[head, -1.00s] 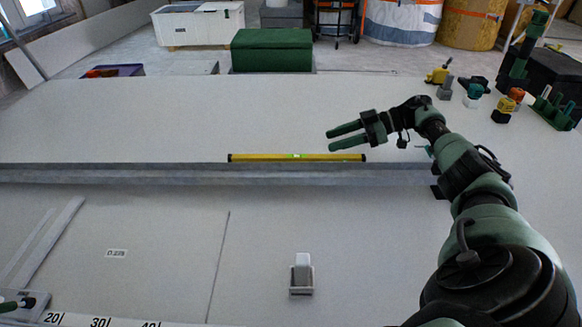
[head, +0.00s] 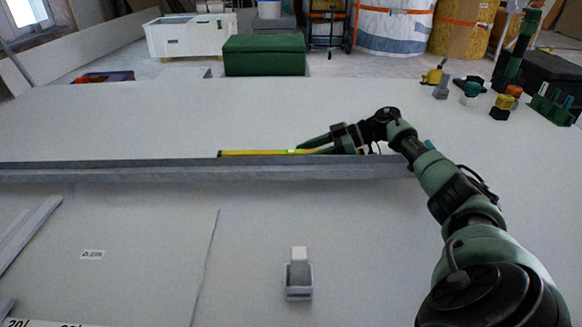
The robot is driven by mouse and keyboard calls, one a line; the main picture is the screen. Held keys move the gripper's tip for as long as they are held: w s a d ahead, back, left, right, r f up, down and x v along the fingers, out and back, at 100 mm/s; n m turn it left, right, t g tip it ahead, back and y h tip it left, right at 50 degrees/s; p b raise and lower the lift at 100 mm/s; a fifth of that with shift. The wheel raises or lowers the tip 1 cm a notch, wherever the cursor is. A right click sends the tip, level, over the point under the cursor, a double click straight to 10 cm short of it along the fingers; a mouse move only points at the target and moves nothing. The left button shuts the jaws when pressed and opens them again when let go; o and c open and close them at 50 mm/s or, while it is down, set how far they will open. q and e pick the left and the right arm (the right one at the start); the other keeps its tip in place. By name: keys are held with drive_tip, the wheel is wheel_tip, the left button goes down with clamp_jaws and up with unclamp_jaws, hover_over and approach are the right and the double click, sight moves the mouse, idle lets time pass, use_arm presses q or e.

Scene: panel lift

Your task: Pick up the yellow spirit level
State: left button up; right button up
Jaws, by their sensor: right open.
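The yellow spirit level (head: 252,153) lies along the far side of a long grey metal rail in the head view. Its left part and a bright green vial show; its right part is hidden behind my right gripper. My right gripper (head: 308,146) is open, low over the right part of the level, with its fingers pointing left. One finger lies above the level's far edge, and the other is partly hidden near the rail. I cannot tell whether the fingers touch the level. My left gripper is not in the view.
The grey rail (head: 130,173) crosses the white panel in front of the level. A small grey holder with a white block (head: 298,280) stands nearer. Several tools and small coloured items (head: 471,90) stand at the far right. A green box (head: 264,55) is behind.

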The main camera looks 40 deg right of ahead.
drive_tip(key=shift+w+a, duration=0.1)
drive_tip(key=shift+a, duration=0.05)
clamp_jaws()
drive_tip(key=shift+r, duration=0.1)
idle(1.3)
